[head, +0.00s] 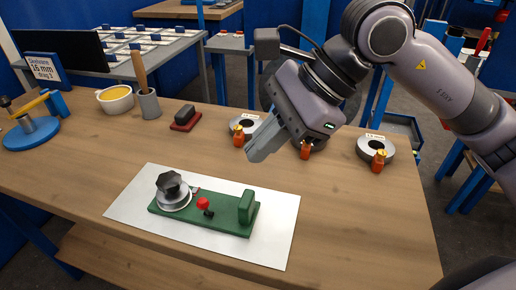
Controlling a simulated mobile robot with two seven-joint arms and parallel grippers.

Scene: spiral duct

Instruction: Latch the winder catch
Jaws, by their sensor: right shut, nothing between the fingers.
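The winder (232,224) is a green base lying on a white sheet (135,212) on the wooden bench. A black knob (169,183) stands on a silver disc at its left end. A small lever with a red ball top (203,204) stands near its middle, likely the catch; whether it is latched I cannot tell. A green upright block (246,206) is at its right end. My right gripper (252,157) is shut and empty, above and behind the winder, apart from it, its fingers pointing down and left. My left gripper is not in view.
Behind are three grey rolls with orange clips, one at the right (376,148), and a dark red-based block (186,118). A grey cup (149,104) with a wooden handle, a yellow-filled bowl (115,100) and a blue stand (31,132) are at left. The bench right of the sheet is clear.

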